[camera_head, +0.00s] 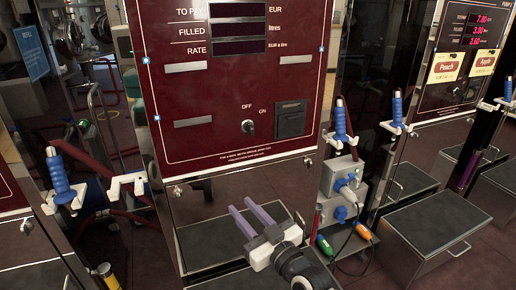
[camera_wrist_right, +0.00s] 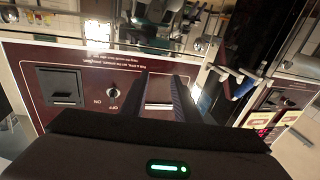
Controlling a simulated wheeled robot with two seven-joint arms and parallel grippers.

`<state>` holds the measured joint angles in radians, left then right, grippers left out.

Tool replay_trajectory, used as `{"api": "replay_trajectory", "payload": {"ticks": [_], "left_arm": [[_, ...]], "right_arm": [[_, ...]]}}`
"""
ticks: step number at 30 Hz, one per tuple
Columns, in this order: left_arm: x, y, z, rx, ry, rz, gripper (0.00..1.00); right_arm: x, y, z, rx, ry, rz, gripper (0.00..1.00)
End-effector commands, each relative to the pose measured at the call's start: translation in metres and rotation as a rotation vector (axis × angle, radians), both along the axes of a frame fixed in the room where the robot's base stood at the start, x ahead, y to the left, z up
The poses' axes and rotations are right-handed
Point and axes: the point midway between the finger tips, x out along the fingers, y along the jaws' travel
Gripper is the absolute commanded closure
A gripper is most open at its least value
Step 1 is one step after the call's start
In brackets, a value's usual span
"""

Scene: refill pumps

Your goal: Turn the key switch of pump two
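The dark red pump panel (camera_head: 235,75) fills the middle of the head view; its pump number is out of frame. The key switch (camera_head: 248,128) is a small round knob low on it, below the word OFF, with ON to its upper right. In the right wrist view the key switch (camera_wrist_right: 113,91) appears upside down, left of the fingers. My right gripper (camera_head: 241,207) is open and empty, with two parallel purple-grey fingers below the panel and apart from the switch. Its fingers also show in the wrist view (camera_wrist_right: 160,78). My left gripper is out of view.
A dark square recess (camera_head: 291,119) sits right of the switch. Blue-handled nozzles (camera_head: 341,118) hang on white brackets either side; another (camera_head: 60,178) is at left. A grey socket box (camera_head: 342,180) with cables stands right. Metal step boxes (camera_head: 428,235) stand low at right.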

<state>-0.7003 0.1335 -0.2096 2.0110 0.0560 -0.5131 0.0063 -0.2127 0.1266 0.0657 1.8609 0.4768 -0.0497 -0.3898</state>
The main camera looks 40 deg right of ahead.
Motion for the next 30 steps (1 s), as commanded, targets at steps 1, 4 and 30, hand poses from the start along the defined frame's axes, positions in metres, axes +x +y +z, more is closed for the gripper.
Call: {"api": "replay_trajectory", "payload": {"ticks": [1, 4, 30], "left_arm": [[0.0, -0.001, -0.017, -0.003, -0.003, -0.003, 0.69], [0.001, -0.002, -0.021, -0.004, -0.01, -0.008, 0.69], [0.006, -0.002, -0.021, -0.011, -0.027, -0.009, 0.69]], "right_arm": [[0.016, -0.025, 0.021, 0.0, -0.111, -0.055, 0.72], [0.027, -0.062, 0.066, 0.003, -0.262, -0.145, 0.72], [0.121, -0.111, 0.14, 0.007, -0.361, -0.212, 0.72]]}}
